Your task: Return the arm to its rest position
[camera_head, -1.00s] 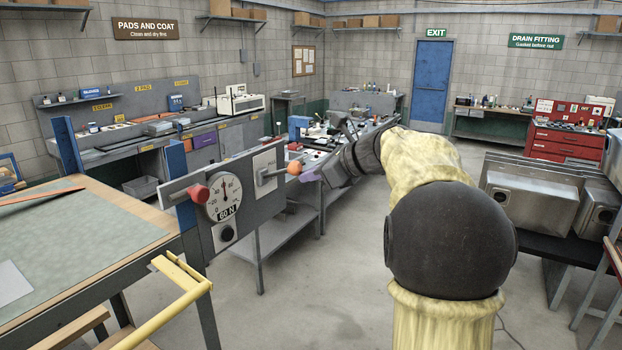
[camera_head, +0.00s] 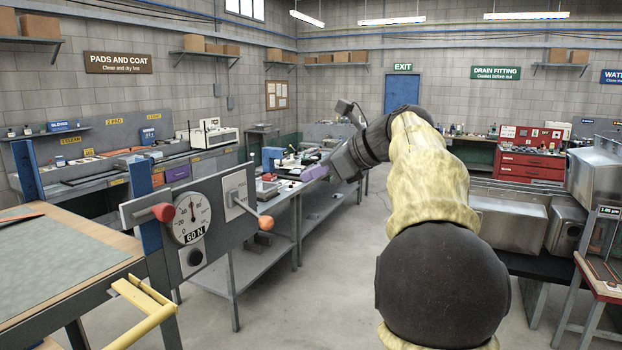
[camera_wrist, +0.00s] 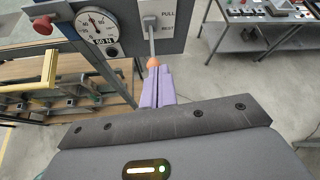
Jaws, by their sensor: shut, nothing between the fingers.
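My gripper (camera_head: 314,172) has purple fingers that are shut with nothing between them. In the head view it is held in the air, up and to the right of a lever with an orange knob (camera_head: 265,222). A gap shows between them there. In the wrist view the shut purple fingers (camera_wrist: 153,88) point at the orange knob (camera_wrist: 153,63), which appears just past their tips. The lever sits on a grey panel with a dial gauge (camera_head: 192,218) marked 60 N and a red knob (camera_head: 164,212). My arm is bent, reaching forward from the lower right.
A workbench (camera_head: 70,270) with a yellow rail (camera_head: 145,305) stands at left. Behind the panel is a grey table (camera_head: 255,262) with equipment. Metal sinks (camera_head: 508,218) are at right, with a red tool cabinet (camera_head: 530,166) beyond. Open floor lies between.

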